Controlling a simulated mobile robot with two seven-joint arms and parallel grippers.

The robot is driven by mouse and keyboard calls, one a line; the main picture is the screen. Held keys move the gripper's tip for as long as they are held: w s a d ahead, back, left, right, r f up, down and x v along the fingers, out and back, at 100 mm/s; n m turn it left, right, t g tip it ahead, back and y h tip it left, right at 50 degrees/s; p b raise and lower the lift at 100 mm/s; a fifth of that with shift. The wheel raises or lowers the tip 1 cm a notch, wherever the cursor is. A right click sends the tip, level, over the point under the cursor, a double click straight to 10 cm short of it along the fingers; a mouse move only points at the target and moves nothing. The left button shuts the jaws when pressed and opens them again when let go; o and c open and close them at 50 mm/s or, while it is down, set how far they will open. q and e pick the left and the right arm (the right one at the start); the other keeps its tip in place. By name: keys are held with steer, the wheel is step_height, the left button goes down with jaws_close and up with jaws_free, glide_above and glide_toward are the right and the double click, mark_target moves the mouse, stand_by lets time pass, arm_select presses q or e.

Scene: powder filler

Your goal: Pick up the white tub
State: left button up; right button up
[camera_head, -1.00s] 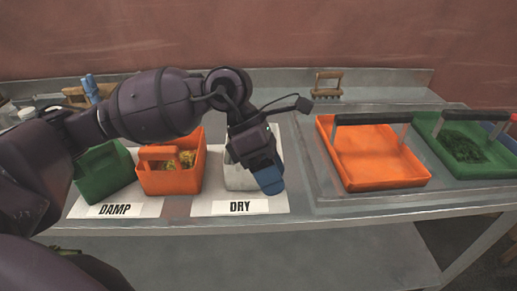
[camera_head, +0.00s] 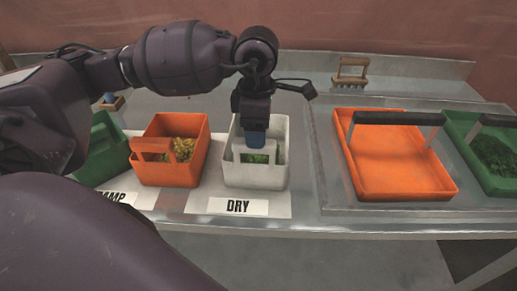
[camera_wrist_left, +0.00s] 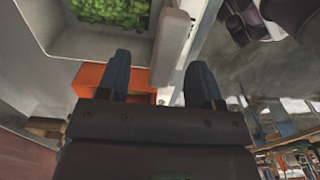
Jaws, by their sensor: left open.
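The white tub (camera_head: 270,178) stands on the mat marked DRY in the head view, with green leafy pieces in it and a raised handle at its front. My left gripper (camera_head: 254,143) points down over the tub, its blue fingertips close to the handle. In the left wrist view the open fingers (camera_wrist_left: 158,78) are apart, with the tub's pale handle (camera_wrist_left: 172,45) just ahead of the gap between them. Whether they touch the handle is unclear. The green contents (camera_wrist_left: 112,10) show at the top left there. My right gripper is not in view.
An orange tub (camera_head: 170,173) with yellow pieces stands close on the left, and a green tub (camera_head: 105,163) farther left. To the right are an empty orange tray (camera_head: 395,165) and a green tray. A wooden-handled brush (camera_head: 351,73) lies behind.

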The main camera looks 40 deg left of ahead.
mark_target(266, 168)
arm_select(q)
steer(key=f, duration=0.2)
steer(key=s+f, duration=0.1)
steer(key=shift+a+f, duration=0.1)
steer(key=shift+f, duration=0.95)
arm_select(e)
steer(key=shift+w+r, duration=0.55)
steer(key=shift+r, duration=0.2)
